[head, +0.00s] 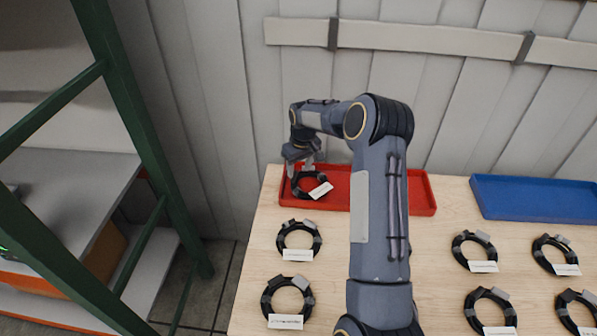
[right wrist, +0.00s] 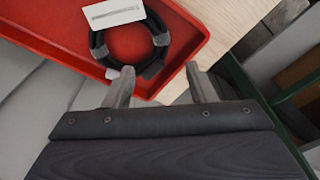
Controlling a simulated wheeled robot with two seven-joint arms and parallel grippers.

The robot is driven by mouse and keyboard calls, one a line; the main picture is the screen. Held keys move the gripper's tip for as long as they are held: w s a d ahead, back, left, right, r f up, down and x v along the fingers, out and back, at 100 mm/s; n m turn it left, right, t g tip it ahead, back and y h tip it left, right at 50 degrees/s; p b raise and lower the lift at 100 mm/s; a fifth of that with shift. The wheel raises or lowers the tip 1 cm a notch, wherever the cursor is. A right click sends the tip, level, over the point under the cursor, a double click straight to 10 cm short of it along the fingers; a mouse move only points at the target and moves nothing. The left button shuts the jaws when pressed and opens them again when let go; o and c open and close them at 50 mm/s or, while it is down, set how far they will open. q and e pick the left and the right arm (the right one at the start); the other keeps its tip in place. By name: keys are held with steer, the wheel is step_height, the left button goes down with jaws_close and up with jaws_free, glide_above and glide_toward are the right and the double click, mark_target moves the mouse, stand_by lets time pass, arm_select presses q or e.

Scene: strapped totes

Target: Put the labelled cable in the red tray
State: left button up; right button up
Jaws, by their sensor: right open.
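The red tray (head: 421,193) sits on the wooden table against the wall, and it also shows in the right wrist view (right wrist: 188,48). A black coiled cable (head: 300,192) with a white label (head: 321,190) lies inside the tray at its left end. In the right wrist view the same cable (right wrist: 160,40) lies flat with its label (right wrist: 113,13) beside it. My right gripper (head: 304,164) is just above the cable. In the wrist view its two fingers (right wrist: 165,85) are apart with nothing between them, straddling the tray's rim. The label's writing is too small to read. My left gripper is not seen.
Several more labelled coiled cables lie on the table, including one in front of the tray (head: 298,238) and one at the right (head: 474,250). A blue tray (head: 535,199) stands at the back right. A green-framed shelf (head: 130,110) is at the left.

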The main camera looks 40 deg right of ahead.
steer(key=s+a+r+t, duration=0.1)
steer(key=s+a+r, duration=0.1)
steer(key=r, duration=0.4)
steer(key=s+a+r, duration=0.2)
steer(key=s+r, duration=0.1)
steer(key=r, duration=0.3)
steer(key=s+a+r+t+y, duration=0.1)
steer(key=s+a+r, duration=0.3)
steer(key=s, duration=0.2)
steer(key=s+a+r+y, duration=0.1)
steer(key=s+a+r, duration=0.3)
steer(key=s+r, duration=0.15)
steer(key=s+a+f+t+y, duration=0.1)
steer(key=s+a, duration=0.4)
steer(key=s, duration=0.4)
steer(key=s+a+f+m+t, duration=0.1)
steer(key=s+a+f, duration=0.1)
steer(key=s+a, duration=0.3)
steer(key=s+p, duration=0.1)
steer(key=s, duration=0.3)
steer(key=shift+m+y, duration=0.3)
steer(key=shift+y, duration=0.1)
